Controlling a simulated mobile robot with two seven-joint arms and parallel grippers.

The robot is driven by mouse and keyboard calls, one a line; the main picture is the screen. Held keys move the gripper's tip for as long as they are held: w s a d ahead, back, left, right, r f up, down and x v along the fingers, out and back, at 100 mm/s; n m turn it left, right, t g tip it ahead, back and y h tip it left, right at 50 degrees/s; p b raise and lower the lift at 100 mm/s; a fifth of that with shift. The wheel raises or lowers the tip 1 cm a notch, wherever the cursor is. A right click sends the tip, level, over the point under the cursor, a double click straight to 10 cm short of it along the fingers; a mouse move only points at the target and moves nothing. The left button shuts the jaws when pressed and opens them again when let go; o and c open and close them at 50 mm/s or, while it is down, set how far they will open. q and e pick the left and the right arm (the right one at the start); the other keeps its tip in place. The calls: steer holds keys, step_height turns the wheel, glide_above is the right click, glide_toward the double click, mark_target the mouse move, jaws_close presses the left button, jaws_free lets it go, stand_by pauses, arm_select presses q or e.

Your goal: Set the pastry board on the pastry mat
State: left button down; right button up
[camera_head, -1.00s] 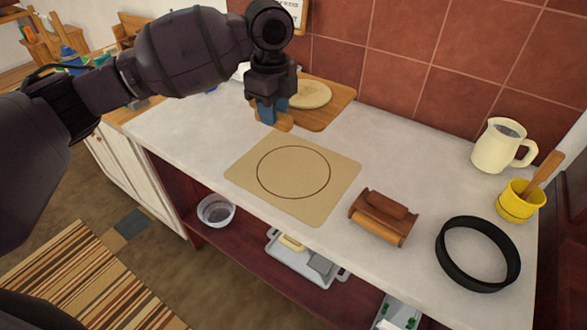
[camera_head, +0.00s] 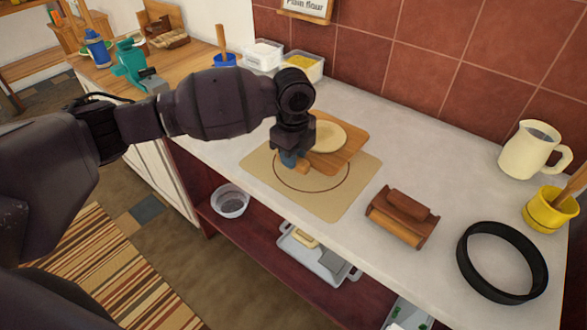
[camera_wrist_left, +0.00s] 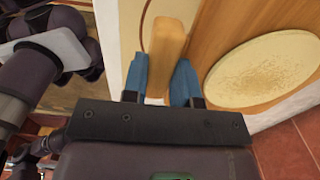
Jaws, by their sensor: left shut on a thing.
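The wooden pastry board (camera_head: 350,148) carries a flat round pale dough disc (camera_head: 328,137). My left gripper (camera_head: 294,162) is shut on the board's handle (camera_head: 303,167). In the left wrist view the blue fingertips (camera_wrist_left: 162,82) stand on either side of the handle (camera_wrist_left: 167,45), with the dough (camera_wrist_left: 265,70) on the board beside them. The tan pastry mat (camera_head: 345,203) with a dark circle lies on the counter. The board overlaps the mat's far part in the head view; whether it touches the mat I cannot tell. My right gripper is not in view.
A wooden rolling pin on a stand (camera_head: 402,217), a black ring (camera_head: 502,262), a cream jug (camera_head: 532,150) and a yellow pot (camera_head: 552,207) stand to the right. Tubs (camera_head: 302,66) stand at the back. The white counter (camera_head: 420,140) is clear behind the rolling pin.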

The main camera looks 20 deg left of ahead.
mark_target(293, 180)
arm_select(q)
step_height(293, 180, down, 4)
steer(key=shift+f+b, duration=0.15)
steer(key=shift+b, duration=0.15)
steer(key=shift+f, duration=0.2)
steer(key=c, duration=0.9)
jaws_free()
step_height(293, 180, up, 12)
steer(key=shift+r+p, duration=0.1)
steer(key=shift+p, duration=0.85)
